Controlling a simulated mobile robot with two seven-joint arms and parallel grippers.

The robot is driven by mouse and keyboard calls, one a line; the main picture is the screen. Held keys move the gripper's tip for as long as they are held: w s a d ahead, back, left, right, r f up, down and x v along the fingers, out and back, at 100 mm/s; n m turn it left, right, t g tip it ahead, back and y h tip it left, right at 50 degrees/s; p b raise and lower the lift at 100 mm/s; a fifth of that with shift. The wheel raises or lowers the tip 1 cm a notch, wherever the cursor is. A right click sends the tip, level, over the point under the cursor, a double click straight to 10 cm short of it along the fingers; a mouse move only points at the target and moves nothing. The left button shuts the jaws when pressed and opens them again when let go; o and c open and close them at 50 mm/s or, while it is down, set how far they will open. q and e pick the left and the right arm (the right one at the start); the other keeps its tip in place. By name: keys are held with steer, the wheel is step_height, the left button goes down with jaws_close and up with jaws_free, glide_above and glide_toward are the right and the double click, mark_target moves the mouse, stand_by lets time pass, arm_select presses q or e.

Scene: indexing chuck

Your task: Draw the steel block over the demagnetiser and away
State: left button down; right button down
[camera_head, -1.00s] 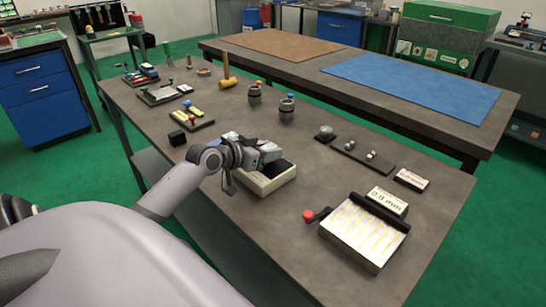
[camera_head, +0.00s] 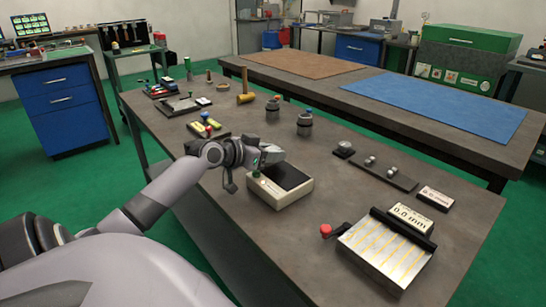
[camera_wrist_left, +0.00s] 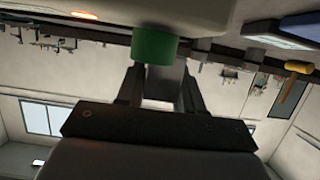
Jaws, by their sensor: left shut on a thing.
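The demagnetiser (camera_head: 299,195) is a cream box with a black top plate, standing on the near side of the grey workbench. A green knob (camera_head: 256,173) sits at its left end and shows large in the left wrist view (camera_wrist_left: 154,46). My left gripper (camera_head: 272,154) is above the back left edge of the demagnetiser, with much of the black plate uncovered. It is shut on the steel block (camera_wrist_left: 162,84), a plain grey piece between the fingers in the left wrist view. In the head view the gripper largely hides the block. My right gripper is not in view.
A white striped plate (camera_head: 385,252) with a red-knobbed lever and a "0.0 mm" display (camera_head: 407,215) stand to the right. A dark strip (camera_head: 383,172) with small metal parts lies behind. Two dark pots (camera_head: 304,124) stand farther back. The bench is bare between demagnetiser and striped plate.

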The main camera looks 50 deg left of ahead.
arm_select(q)
steer(key=shift+r, duration=0.15)
